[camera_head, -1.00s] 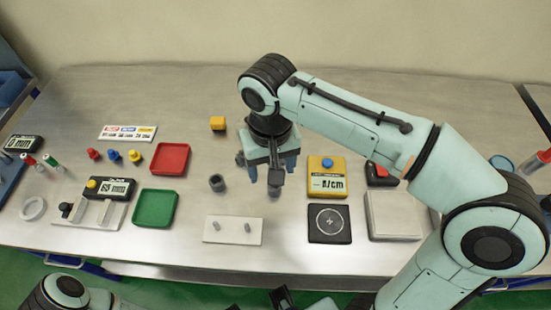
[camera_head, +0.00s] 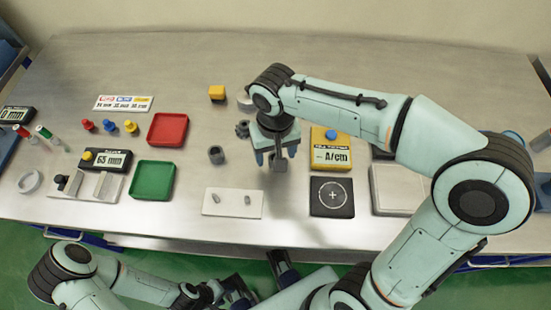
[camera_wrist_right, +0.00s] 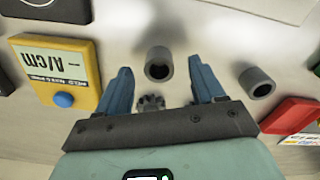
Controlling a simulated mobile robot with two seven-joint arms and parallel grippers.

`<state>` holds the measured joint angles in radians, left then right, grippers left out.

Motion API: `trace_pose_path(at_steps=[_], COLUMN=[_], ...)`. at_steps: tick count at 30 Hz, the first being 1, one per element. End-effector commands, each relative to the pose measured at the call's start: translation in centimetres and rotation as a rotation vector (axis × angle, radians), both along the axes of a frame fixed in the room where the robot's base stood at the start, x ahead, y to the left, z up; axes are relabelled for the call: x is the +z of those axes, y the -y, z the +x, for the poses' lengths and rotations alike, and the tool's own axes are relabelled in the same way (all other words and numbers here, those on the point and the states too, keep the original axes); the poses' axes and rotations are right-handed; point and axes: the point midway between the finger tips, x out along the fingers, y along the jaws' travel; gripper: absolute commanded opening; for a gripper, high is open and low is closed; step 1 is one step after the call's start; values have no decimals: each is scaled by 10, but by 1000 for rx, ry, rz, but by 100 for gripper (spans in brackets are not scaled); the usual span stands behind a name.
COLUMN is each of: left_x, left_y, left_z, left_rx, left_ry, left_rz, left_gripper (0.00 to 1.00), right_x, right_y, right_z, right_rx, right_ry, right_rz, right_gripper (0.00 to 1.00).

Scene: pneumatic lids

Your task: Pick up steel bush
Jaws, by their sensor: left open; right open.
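Two grey hollow bushes stand on the steel table. One bush (camera_head: 278,164) is below my right gripper (camera_head: 276,155) in the head view. In the right wrist view this bush (camera_wrist_right: 159,63) lies between the two blue fingers of my right gripper (camera_wrist_right: 166,82), a little beyond their tips, apart from both. The fingers are open and empty. The other bush (camera_head: 216,155) stands to the left; it also shows in the right wrist view (camera_wrist_right: 257,83). I cannot tell by look which is steel. My left gripper (camera_head: 262,279) is open at the bottom edge, away from the bushes.
A small gear (camera_head: 242,129) lies near the right gripper. A yellow A/cm box (camera_head: 331,160) and a black pad (camera_head: 331,210) stand to the right. A white plate with two pins (camera_head: 232,212) lies in front. Red (camera_head: 167,129) and green trays (camera_head: 153,195) are left.

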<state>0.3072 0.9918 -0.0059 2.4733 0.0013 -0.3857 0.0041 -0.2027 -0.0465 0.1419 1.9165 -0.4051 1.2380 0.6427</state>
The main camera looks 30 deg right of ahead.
Motion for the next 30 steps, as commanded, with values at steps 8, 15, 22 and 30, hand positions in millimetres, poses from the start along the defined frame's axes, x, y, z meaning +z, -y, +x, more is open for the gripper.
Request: trace_pose_path(at_steps=[8,15,22,30], left_x=[-5,-4,-4,-4], left_y=[0,0,0,0], left_z=[-1,-1,-1,-1], left_rx=[0,0,0,0], left_ry=[-1,-1,-1,-1], left_rz=[0,0,0,0], left_gripper=[43,43,43,43], right_x=[-27,-27,-26,-23], right_y=[2,1,1,1], right_z=[1,1,1,2], right_rx=[0,-1,0,-1], right_ry=[-1,-1,0,1], right_rz=[0,0,0,1], right_gripper=[68,52,2,2])
